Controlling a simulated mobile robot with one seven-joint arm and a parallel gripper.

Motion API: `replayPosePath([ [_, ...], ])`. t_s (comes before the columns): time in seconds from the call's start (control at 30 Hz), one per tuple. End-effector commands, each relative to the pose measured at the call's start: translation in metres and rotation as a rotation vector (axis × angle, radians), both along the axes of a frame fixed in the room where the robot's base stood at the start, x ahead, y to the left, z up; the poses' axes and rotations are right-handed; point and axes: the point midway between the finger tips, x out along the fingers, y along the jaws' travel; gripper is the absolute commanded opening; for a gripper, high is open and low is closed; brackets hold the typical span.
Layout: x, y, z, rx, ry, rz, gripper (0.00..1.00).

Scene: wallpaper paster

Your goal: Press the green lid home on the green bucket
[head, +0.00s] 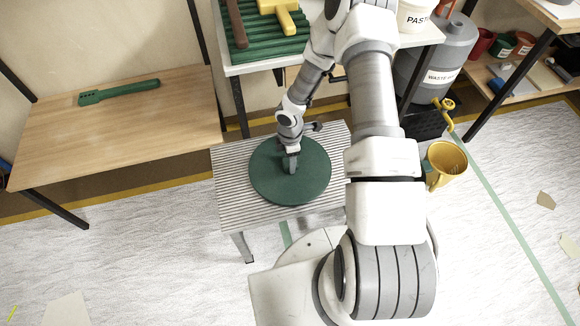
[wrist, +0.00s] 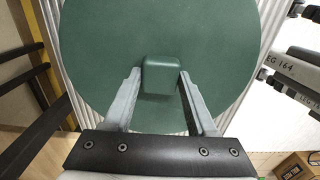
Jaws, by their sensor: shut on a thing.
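The green lid (head: 312,178) is a flat round disc with a square knob, seen above a small ribbed table in the head view. In the wrist view the lid (wrist: 215,50) fills most of the picture. My gripper (head: 291,163) comes down onto its middle. In the wrist view my gripper (wrist: 160,78) is shut on the knob (wrist: 160,70), one finger at each side. No wall of the green bucket can be made out; the lid may hide it. I cannot tell whether the lid is seated or how level it is.
The ribbed table (head: 233,196) has bare room around the lid. A wooden bench (head: 140,130) at left holds a green slotted tool (head: 118,91). A yellow bucket (head: 447,160) and a grey waste bin (head: 425,75) stand at right. A white paste tub (head: 415,18) is behind my arm.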

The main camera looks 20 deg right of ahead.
Motion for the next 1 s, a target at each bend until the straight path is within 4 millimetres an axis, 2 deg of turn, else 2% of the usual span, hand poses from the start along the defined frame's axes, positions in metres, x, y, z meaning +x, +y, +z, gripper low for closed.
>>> replayPosePath([
  [0.03, 0.0, 0.0, 0.0, 0.0, 0.0, 0.0, 0.15],
  [0.1, 0.0, 0.0, 0.0, 0.0, 0.0, 0.0, 0.03],
  [0.13, 0.0, 0.0, 0.0, 0.0, 0.0, 0.0, 0.0],
  [0.47, 0.0, 0.0, 0.005, 0.0, -0.001, 0.0, 0.0],
  [0.63, 0.001, 0.0, 0.023, 0.0, -0.003, -0.001, 0.0],
  [0.77, 0.001, -0.001, 0.048, 0.0, -0.003, -0.002, 0.0],
  [1.0, 0.023, -0.051, 0.077, 0.001, -0.003, -0.009, 0.0],
])
